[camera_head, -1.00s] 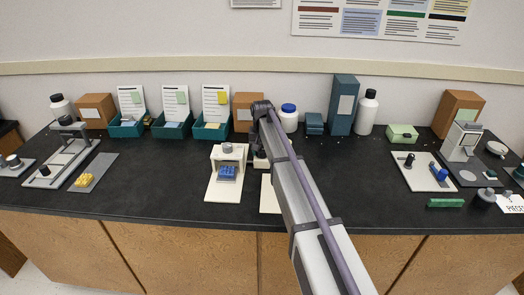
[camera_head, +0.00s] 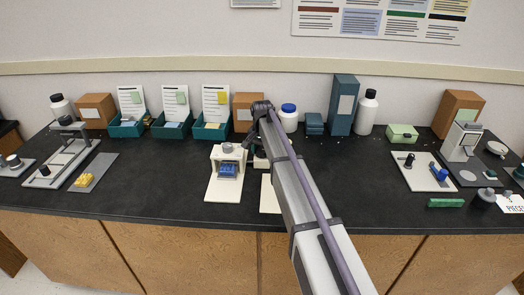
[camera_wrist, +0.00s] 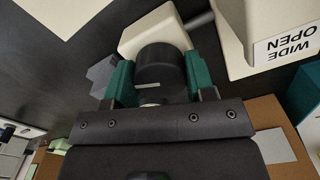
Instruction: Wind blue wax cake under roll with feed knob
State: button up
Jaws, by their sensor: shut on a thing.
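The blue wax cake (camera_head: 228,169) sits at the mouth of a white arch-shaped press (camera_head: 215,153), partly under its crosspiece. A grey knob (camera_head: 227,147) tops the press. The roll inside is too small to make out. My gripper (camera_wrist: 159,75) is shut on a dark round knob (camera_wrist: 160,64) in the wrist view, one green fingertip on each side. The knob stands against a cream block (camera_wrist: 150,30); I take it to be the feed knob. In the head view, the gripper end is at the press's right side, largely hidden by my arm.
In the wrist view, a cream block with a "WIDE OPEN" label (camera_wrist: 286,43) is close to the right. Teal bins (camera_head: 212,130) and a white jar (camera_head: 288,118) stand behind. A pale board (camera_head: 268,195) lies right of the press.

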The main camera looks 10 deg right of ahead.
aim_at(262, 149)
jog(key=o, duration=0.9)
notch_tip(262, 149, up, 11)
jog(key=p, duration=1)
jog(key=shift+f+p, duration=0.1)
jog(key=shift+p, duration=0.3)
